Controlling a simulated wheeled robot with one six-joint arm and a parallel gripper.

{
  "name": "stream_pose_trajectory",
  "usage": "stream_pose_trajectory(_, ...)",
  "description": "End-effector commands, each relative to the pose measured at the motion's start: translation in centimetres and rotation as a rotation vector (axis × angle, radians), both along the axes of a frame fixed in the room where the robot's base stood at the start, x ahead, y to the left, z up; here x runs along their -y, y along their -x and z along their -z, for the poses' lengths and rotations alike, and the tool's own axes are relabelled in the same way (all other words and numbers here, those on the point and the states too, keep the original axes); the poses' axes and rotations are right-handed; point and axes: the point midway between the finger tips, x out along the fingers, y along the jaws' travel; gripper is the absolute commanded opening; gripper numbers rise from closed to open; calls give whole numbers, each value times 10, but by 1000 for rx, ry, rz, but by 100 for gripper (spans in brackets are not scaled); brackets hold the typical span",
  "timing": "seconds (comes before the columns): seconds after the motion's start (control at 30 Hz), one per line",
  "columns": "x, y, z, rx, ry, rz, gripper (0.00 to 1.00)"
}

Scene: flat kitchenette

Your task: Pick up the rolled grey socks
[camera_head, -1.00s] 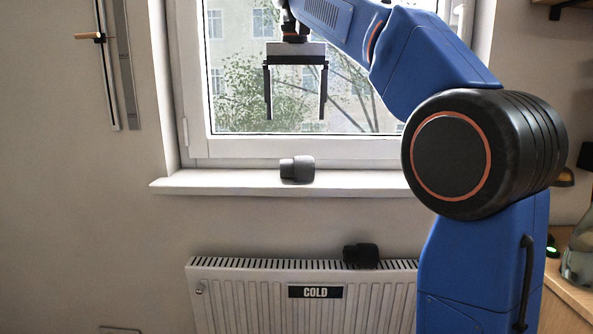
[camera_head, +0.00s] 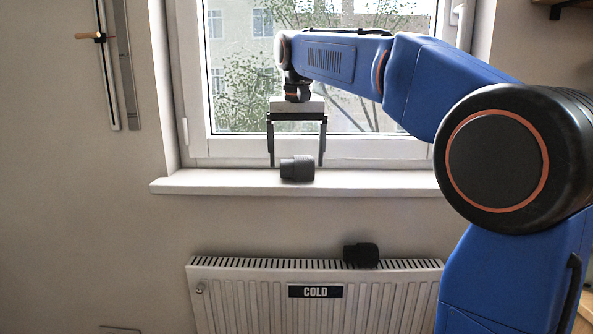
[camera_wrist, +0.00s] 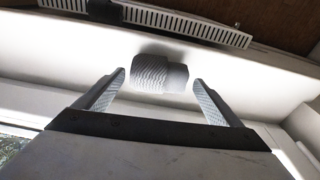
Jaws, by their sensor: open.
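The rolled grey socks (camera_head: 297,168) lie on the white windowsill (camera_head: 220,182) in the head view. They also show in the wrist view (camera_wrist: 158,75), as a ribbed grey roll with a narrower, smoother part on the right. My gripper (camera_head: 295,162) is open, pointing down, with one finger to each side of the socks in the head view. In the wrist view the fingertips (camera_wrist: 158,78) stand left and right of the roll, with a gap on each side. The gripper holds nothing.
A second, darker roll (camera_head: 361,255) lies on top of the white radiator (camera_head: 240,290) below the sill, which bears a COLD label (camera_head: 315,292). The window frame (camera_head: 370,150) stands close behind the gripper. The sill is clear on both sides of the socks.

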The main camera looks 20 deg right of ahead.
Motion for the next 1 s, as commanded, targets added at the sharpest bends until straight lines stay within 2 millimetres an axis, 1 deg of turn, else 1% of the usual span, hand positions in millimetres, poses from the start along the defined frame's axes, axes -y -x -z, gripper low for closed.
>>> stream_pose_trajectory(0.03, 0, -1, 6, -1, 0, 0, 88)
stream_pose_trajectory(0.1, 0, -2, 13, -1, 0, 0, 88)
stream_pose_trajectory(0.2, 0, -3, 18, 0, 0, 0, 88)
stream_pose_trajectory(0.43, 0, -3, 18, 1, 0, 0, 88)
stream_pose_trajectory(0.47, 0, -3, 18, 1, 0, 0, 81)
stream_pose_trajectory(0.5, 0, -3, 18, 0, 0, 0, 72)
stream_pose_trajectory(0.57, 0, -3, 18, 0, 0, 0, 57)
stream_pose_trajectory(0.6, 0, -3, 18, 0, 0, 0, 48)
stream_pose_trajectory(0.63, 0, -3, 18, 0, 0, 0, 44)
stream_pose_trajectory(0.87, 0, -3, 18, 1, 0, 0, 44)
stream_pose_trajectory(1.0, 0, -3, 11, 2, 0, 0, 44)
